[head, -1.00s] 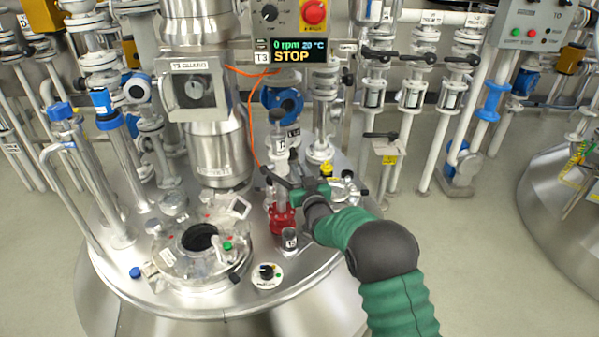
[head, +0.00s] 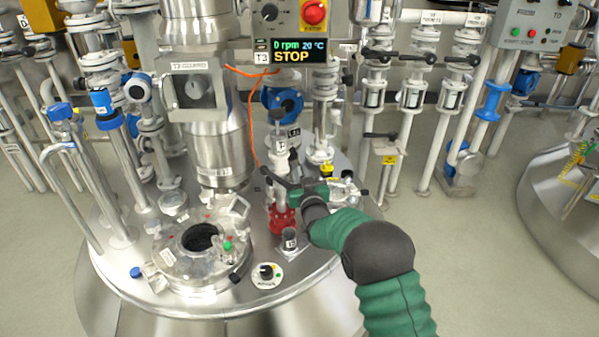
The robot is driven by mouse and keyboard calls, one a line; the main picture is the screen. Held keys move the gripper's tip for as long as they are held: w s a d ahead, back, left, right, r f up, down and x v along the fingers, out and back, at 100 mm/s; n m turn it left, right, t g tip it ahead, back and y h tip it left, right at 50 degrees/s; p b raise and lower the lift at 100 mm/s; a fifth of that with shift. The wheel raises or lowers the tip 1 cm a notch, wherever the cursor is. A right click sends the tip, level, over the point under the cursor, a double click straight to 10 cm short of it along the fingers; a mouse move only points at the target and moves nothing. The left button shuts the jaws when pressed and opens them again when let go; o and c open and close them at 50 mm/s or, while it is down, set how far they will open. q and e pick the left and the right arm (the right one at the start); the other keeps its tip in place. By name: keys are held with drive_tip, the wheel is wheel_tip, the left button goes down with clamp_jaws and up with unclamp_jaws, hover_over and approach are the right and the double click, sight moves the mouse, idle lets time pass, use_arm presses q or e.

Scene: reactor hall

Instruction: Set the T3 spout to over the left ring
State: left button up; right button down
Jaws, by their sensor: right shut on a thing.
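On the T3 vessel top (head: 325,270), a grey upright fitting (head: 281,170) with a small label stands on a red flanged base (head: 283,220). I take it to be the T3 spout. A black lever (head: 274,179) sticks out from it to the upper left. My right gripper (head: 293,194) is shut on the black lever beside the fitting; the fingers partly hide the contact. A small clear cup-like fitting (head: 290,240) stands just in front of the red base. I cannot make out clearly which part is the left ring. My left gripper is not in view.
An open round manway (head: 200,238) with clamps is left of the fitting. The display (head: 290,52) reads STOP above. An orange cable (head: 251,120) hangs behind. Pipes and valves crowd the back.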

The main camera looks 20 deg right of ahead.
drive_tip(key=shift+s+m+h, duration=0.3)
drive_tip(key=shift+m+h, duration=0.2)
drive_tip(key=shift+h, duration=0.3)
drive_tip(key=c, duration=1.7)
unclamp_jaws()
drive_tip(key=s+a+p, duration=0.2)
drive_tip(key=s+p, duration=0.3)
drive_tip(key=s, duration=1.1)
drive_tip(key=shift+s+a+p, duration=0.35)
drive_tip(key=shift+p, duration=0.05)
drive_tip(key=shift+f, duration=0.1)
